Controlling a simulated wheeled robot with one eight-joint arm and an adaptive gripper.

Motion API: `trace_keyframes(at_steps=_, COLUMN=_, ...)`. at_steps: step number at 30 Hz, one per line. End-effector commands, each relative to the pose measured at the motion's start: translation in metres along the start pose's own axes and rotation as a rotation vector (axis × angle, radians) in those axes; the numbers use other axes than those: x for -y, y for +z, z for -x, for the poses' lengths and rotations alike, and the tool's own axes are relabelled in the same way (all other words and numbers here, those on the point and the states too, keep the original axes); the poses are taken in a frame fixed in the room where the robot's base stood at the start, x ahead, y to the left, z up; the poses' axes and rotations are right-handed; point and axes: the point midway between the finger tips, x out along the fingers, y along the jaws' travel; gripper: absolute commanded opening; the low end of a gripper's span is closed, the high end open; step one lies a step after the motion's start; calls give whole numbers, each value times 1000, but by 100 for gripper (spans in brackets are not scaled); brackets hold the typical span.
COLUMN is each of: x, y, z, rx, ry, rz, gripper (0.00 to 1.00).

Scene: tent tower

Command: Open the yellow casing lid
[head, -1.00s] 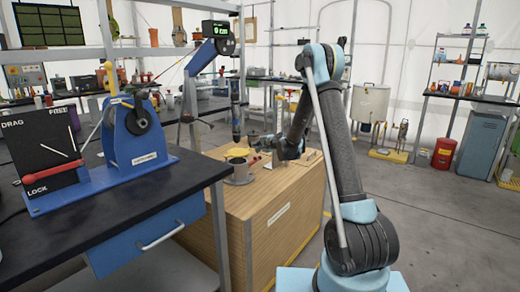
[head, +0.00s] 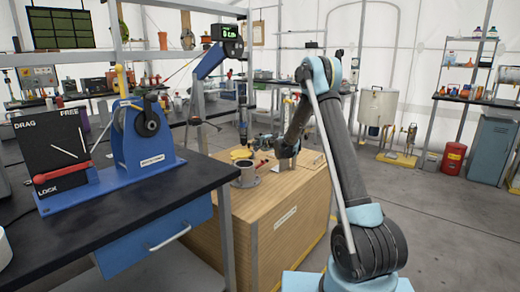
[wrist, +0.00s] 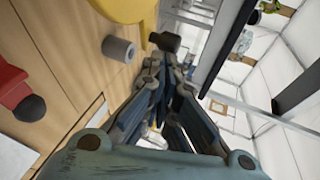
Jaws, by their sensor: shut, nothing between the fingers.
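A yellow round lid-like part (head: 240,154) sits by a grey cylindrical casing (head: 246,174) on top of a wooden cabinet (head: 222,156). I cannot tell for sure how the lid is joined to the casing. My gripper (head: 256,143) is just beyond and right of it, low over the cabinet top. In the wrist view a large yellow part (wrist: 128,8) shows at the top, cut off by the edge. My gripper (wrist: 166,62) looks shut there, with its tips close to a dark cylindrical knob (wrist: 165,41). Contact is unclear.
A short grey cylinder (wrist: 118,50) and a red part with a dark ball end (wrist: 25,105) stand on the wood. A dark bench (head: 120,215) with a blue reel device (head: 145,140) and a drag/lock panel (head: 55,150) is at left. Open floor (head: 430,230) lies at right.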

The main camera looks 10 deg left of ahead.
Motion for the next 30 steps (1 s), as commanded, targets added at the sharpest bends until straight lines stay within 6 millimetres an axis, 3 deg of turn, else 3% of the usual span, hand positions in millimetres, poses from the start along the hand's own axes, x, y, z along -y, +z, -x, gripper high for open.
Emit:
trace_keyframes(at_steps=11, x=0, y=0, z=7, rx=-1, ry=0, rz=0, gripper=0)
trace_keyframes(at_steps=30, x=-1, y=-1, z=105, rx=-1, ry=1, rz=-1, gripper=0)
